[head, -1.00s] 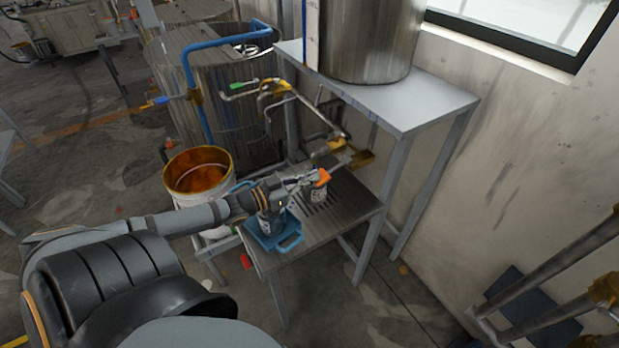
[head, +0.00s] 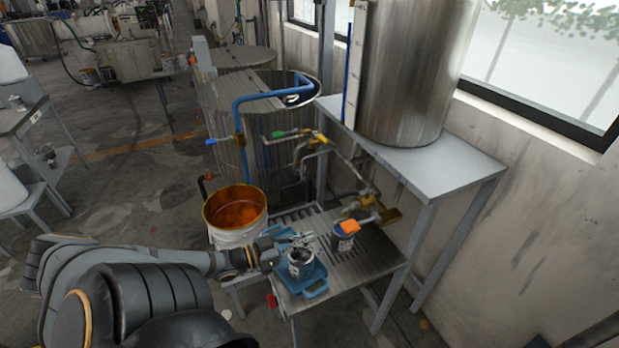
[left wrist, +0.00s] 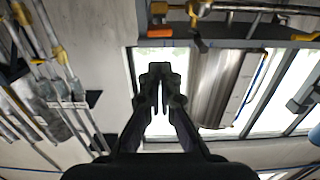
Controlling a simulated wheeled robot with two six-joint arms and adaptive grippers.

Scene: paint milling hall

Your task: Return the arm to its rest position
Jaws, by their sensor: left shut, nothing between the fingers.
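In the head view my left arm comes in from the left, and its gripper (head: 302,241) is over the slatted steel bench, just behind the can on the blue tray. In the left wrist view the gripper's two dark fingers (left wrist: 161,85) are together with nothing between them. An open metal can (head: 300,264) stands on the blue tray (head: 317,292). A second can (head: 342,244) with an orange piece (head: 348,227) on top stands to its right on the bench, apart from the gripper. My right gripper is not in view.
A white bucket with brown-orange contents (head: 234,212) stands left of the bench (head: 362,276). A steel tank (head: 402,75) sits on a raised stand (head: 445,163) at the right. Valves and pipes (head: 350,165) hang above the bench. Open floor (head: 130,200) lies at the left.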

